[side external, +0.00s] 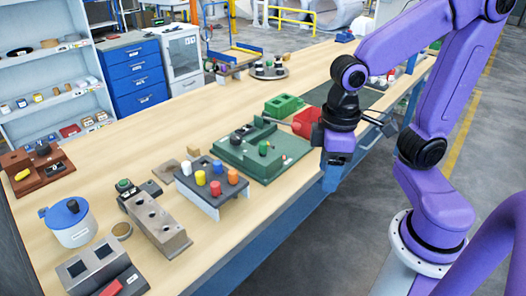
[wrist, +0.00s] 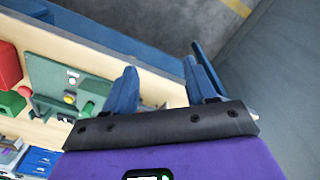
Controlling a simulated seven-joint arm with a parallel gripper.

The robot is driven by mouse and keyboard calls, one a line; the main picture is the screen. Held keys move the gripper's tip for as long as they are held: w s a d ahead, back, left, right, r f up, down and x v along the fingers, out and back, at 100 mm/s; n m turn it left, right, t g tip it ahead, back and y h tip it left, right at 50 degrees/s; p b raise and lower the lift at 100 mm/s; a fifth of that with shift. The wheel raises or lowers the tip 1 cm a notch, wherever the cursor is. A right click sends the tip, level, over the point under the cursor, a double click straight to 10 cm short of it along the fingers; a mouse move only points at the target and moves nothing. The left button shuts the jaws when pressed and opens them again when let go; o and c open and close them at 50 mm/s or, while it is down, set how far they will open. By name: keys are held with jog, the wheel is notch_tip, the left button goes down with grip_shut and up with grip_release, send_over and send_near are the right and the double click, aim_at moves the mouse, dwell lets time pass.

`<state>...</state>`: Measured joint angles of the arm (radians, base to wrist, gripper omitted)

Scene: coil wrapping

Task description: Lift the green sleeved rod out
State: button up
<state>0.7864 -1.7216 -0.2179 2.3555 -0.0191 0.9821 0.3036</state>
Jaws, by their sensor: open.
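Another green-topped piece (side external: 123,185) sits by the grey metal block at the left; I cannot tell for sure which is the sleeved rod. My gripper (side external: 338,158) hangs over the table's right edge, to the right of the fixture plate and apart from it. In the wrist view its two blue fingers (wrist: 166,80) are spread with nothing between them. The fixture plate (wrist: 50,75) is left of the fingers there, with small coloured parts on it.
A dark rack (side external: 190,185) with white, red, yellow and orange pieces stands left of the plate. Behind the plate are a green block (side external: 284,105) and a red bin (side external: 306,121). A lidded pot (side external: 70,222) is at far left. The table's back strip is mostly clear.

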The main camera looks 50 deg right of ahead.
jog(key=w+r+m, duration=0.4)
jog(key=w+m, duration=0.9)
jog(key=w, duration=0.2)
jog(key=m+h, duration=0.2)
jog(key=m, duration=1)
send_over(263, 143)
jog(key=f, duration=0.9)
jog(key=shift+s+a+f, duration=0.1)
jog(key=shift+s+a, duration=0.1)
jog(key=shift+s, duration=0.05)
jog(key=shift+w+d+f, duration=0.15)
jog(key=shift+w+f, duration=0.05)
jog(key=shift+f, duration=1.2)
jog(key=shift+w+d+f, duration=0.15)
jog(key=shift+f, duration=1.25)
grip_shut()
